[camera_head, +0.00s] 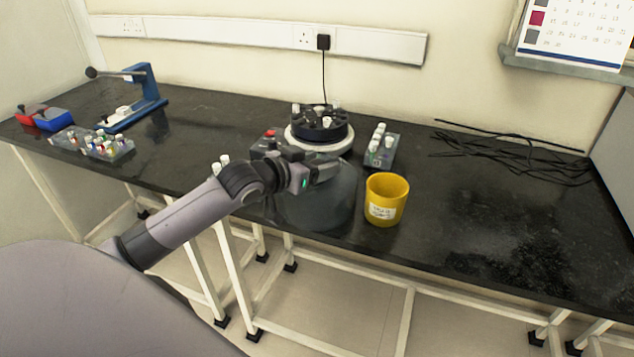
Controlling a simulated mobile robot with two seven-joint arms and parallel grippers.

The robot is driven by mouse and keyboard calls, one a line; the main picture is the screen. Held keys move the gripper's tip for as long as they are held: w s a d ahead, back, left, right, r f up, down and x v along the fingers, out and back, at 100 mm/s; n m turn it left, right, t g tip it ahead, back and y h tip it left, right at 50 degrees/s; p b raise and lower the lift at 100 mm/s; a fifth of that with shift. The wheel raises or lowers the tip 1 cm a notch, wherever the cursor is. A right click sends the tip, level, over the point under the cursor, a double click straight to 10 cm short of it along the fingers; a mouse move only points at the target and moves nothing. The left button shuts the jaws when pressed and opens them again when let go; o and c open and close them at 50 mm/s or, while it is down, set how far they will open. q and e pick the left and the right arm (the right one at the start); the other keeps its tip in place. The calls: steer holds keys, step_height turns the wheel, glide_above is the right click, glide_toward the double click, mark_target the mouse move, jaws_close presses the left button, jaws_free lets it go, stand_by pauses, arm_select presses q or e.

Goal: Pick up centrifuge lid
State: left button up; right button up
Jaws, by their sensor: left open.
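The centrifuge (320,144) stands on the black bench, with a pale ring around a black rotor (320,125) that carries several small tubes. A dark grey, smooth rounded body (322,208) shows in front of and below the ring; I cannot tell whether it is the centrifuge housing or the lid. My left gripper (330,171) is open, in front of the ring and over the upper part of the grey body. Whether it touches anything cannot be told. My right gripper is not in view.
A yellow pot (386,200) stands close right of the grey body. A tube rack (381,150) is behind it. Black cables (510,150) lie far right. A blue lever device (146,90) and a vial tray (92,142) are at left. The right front bench is clear.

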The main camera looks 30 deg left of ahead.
arm_select(q)
jaws_close()
